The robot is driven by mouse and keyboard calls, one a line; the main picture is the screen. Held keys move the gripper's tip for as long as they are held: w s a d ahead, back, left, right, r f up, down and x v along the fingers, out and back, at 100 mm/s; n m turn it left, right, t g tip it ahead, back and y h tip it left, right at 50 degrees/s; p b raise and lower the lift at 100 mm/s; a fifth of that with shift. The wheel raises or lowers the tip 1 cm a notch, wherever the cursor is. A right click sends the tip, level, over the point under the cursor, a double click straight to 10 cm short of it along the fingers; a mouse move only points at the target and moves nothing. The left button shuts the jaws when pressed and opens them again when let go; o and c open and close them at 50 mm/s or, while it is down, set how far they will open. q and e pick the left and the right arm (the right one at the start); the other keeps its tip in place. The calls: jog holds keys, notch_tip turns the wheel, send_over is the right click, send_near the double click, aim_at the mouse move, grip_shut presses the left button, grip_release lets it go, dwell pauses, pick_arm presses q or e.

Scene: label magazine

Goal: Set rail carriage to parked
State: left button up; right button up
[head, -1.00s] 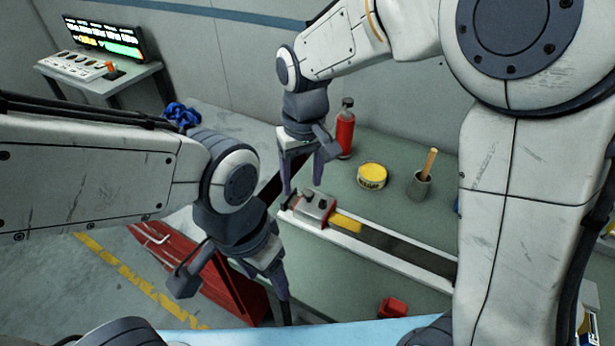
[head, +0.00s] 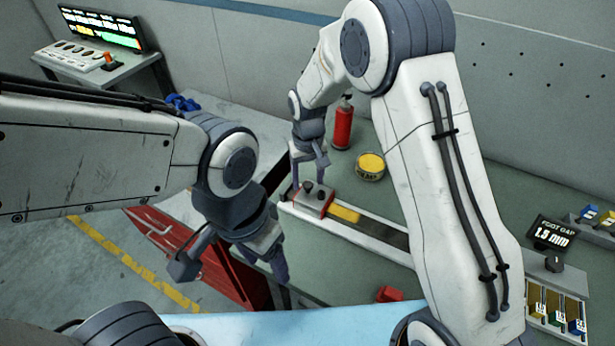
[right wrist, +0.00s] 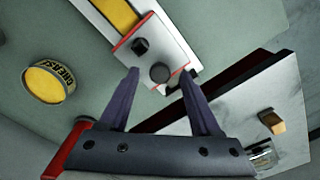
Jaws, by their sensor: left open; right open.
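The rail carriage (head: 313,200) is a grey and red block with two dark knobs. It sits at the left end of the pale rail (head: 372,247), beside a yellow strip (head: 344,213). My right gripper (head: 310,175) is open just above and behind the carriage. In the right wrist view, the carriage (right wrist: 140,35) lies just beyond the open fingers (right wrist: 159,74), its knobs between their lines; contact cannot be told. My left gripper (head: 278,262) is open, empty and low, left of the bench and away from the carriage.
A red bottle (head: 343,127) and a yellow grease tin (head: 370,166) stand behind the rail. A red block (head: 389,294) lies in front. A gap display (head: 551,234) is at right. A red cabinet (head: 170,240) stands left; a control panel (head: 85,52) is at back left.

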jog(key=shift+f, duration=0.45)
grip_shut()
jog(key=shift+r, duration=0.1)
dwell(1.0)
